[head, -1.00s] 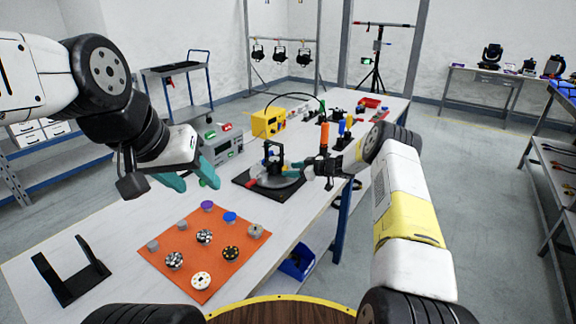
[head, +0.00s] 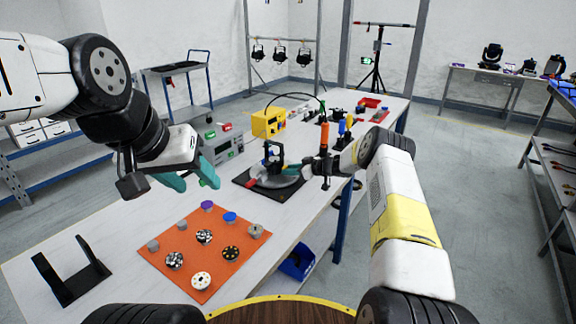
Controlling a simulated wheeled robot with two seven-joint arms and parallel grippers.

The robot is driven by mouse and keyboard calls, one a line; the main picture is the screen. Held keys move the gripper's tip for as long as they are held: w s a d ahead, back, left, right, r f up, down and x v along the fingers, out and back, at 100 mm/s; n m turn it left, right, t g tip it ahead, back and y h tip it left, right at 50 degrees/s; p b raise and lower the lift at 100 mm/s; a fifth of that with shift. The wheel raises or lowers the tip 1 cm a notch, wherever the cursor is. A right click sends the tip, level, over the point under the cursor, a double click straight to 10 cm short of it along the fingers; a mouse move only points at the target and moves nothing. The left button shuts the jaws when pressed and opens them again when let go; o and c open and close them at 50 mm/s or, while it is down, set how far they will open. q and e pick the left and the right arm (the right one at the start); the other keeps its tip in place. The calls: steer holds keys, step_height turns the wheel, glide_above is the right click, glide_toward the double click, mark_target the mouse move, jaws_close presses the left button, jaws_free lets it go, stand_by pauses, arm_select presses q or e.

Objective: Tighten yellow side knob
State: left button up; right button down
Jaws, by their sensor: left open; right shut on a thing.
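The black yoke (head: 273,155) with a grey round can (head: 277,181) sits on a dark base plate (head: 245,179) at the middle of the table. My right gripper (head: 290,168) reaches in from the right, against the right side of the yoke. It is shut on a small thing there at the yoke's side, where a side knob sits. The fingers hide it, and I cannot make out its yellow colour. My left gripper (head: 193,180) is open and empty, above the table to the left of the base plate.
An orange mat (head: 183,233) with several knobs and small round parts lies in front. A black U-shaped bracket (head: 72,274) stands at the left front. A grey meter box (head: 224,145), a yellow box (head: 269,122) and an orange-handled screwdriver (head: 324,139) stand behind.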

steer(key=m+g+y, duration=0.1)
steer(key=m+g, duration=0.1)
steer(key=m, duration=0.1)
steer(key=shift+w+d, duration=0.1)
steer(key=shift+w, duration=0.05)
stand_by(0.3)
steer(key=c, duration=1.1)
jaws_free()
